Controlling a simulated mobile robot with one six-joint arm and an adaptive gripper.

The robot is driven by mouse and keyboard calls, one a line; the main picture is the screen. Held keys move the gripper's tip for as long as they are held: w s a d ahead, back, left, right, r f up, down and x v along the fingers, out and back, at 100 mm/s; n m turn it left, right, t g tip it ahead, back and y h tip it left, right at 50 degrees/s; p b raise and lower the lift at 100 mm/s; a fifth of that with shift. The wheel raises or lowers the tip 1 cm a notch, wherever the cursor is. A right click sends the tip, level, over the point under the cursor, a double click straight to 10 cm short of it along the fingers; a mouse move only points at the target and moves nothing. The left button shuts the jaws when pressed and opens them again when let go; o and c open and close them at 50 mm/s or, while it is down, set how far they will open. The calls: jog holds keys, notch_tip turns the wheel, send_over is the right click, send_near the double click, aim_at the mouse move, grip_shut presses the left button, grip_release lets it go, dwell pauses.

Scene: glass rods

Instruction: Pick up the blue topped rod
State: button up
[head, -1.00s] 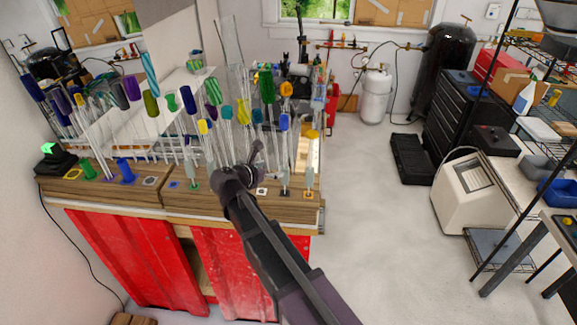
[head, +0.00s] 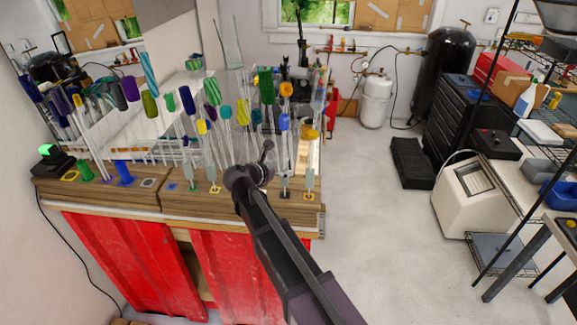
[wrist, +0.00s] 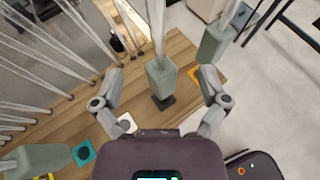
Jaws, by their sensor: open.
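A clear rod with a blue top (head: 284,122) stands upright near the front right of the wooden rack (head: 235,207). Its grey-green lower holder (head: 285,183) sits over a black square. In the wrist view, a grey-green holder (wrist: 160,80) over a black square stands between the spread fingers of my gripper (wrist: 162,76); its rod's top is out of that view. The fingers appear apart from it. In the head view my gripper (head: 264,157) is low, just left of the blue-topped rod. Its fingers are open and hold nothing.
Several other coloured-top rods crowd the rack to the left. A mirror (head: 110,110) stands behind.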

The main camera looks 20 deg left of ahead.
jog(key=shift+b+x, duration=0.35)
jog(key=shift+x, duration=1.05)
jog(key=c, duration=1.3)
